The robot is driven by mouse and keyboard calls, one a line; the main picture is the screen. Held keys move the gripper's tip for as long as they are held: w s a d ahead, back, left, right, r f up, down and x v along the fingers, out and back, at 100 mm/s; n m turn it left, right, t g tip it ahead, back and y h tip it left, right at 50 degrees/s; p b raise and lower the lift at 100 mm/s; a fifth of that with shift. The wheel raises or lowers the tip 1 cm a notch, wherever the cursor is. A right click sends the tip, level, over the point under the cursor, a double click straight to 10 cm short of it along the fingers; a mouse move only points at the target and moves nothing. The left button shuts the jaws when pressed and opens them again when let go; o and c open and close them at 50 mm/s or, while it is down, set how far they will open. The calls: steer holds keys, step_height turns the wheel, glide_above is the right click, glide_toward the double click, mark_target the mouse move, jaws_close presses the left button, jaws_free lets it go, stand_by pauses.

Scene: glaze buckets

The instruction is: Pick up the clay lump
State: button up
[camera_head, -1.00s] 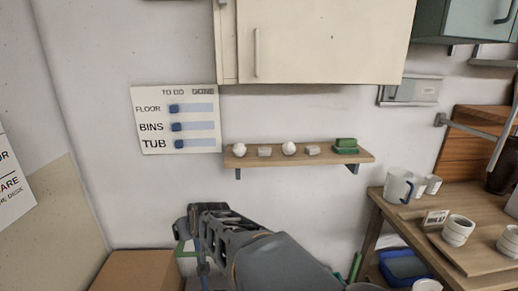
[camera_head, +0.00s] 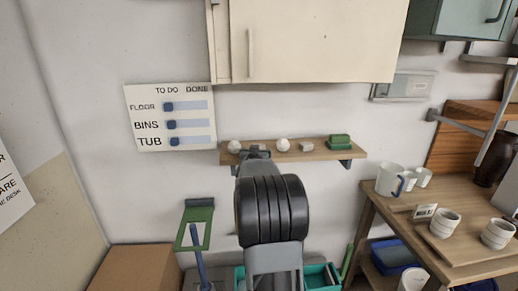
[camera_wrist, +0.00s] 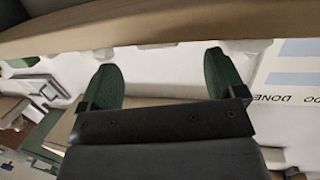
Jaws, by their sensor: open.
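The wall shelf (camera_head: 325,155) holds a row of small things. Two are round white balls, one at the left end (camera_head: 234,147) and one in the middle (camera_head: 283,145). A pale grey, blocky lump (camera_head: 306,146) sits right of the middle ball. Another pale lump (camera_wrist: 160,46) shows in the wrist view, between and just beyond my fingers; in the head view my gripper hides it. Which lump is the clay lump I cannot tell for sure. My gripper (camera_head: 255,150) is at the shelf's front edge. Its green-padded fingers (camera_wrist: 162,62) are apart and empty.
A green block (camera_head: 339,141) sits at the shelf's right end. A cabinet (camera_head: 315,40) hangs above and a TO DO board (camera_head: 171,116) to the left. A table (camera_head: 400,240) with mugs and cups stands at right. A teal crate (camera_head: 318,276) is below.

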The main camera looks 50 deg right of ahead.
steer(key=shift+p+x, duration=0.95)
steer(key=shift+x, duration=2.05)
steer(key=shift+s+d+r, duration=0.1)
steer(key=shift+r, duration=0.05)
steer(key=c, duration=1.1)
